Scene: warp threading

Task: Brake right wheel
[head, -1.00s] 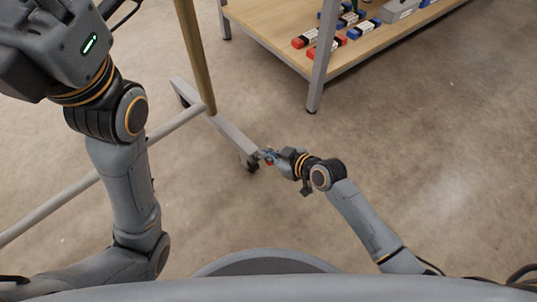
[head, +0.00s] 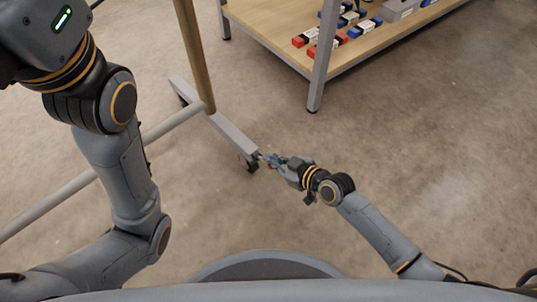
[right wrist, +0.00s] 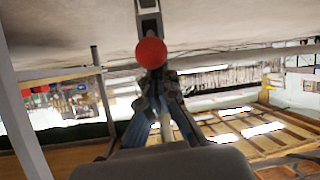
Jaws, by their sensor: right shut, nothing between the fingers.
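The right wheel (head: 251,165) is a dark caster under the near end of the grey foot bar (head: 232,135) of a rack. My right gripper (head: 265,157) is beside this end, shut and empty, with its fingertips close to the wheel. In the right wrist view, a round red brake piece (right wrist: 150,52) shows just beyond the shut blue-grey fingers (right wrist: 157,82). I cannot tell whether the fingertips touch it. A grey bar (right wrist: 148,14) runs behind the red piece. My left arm is at the left of the head view, and its gripper is out of the picture.
A wooden post (head: 193,55) rises from the foot bar, and a pale tube (head: 70,190) runs from it to the lower left. A table with a low wooden shelf (head: 285,38) holds red and blue boxes at the top. Open floor (head: 430,150) lies to the right.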

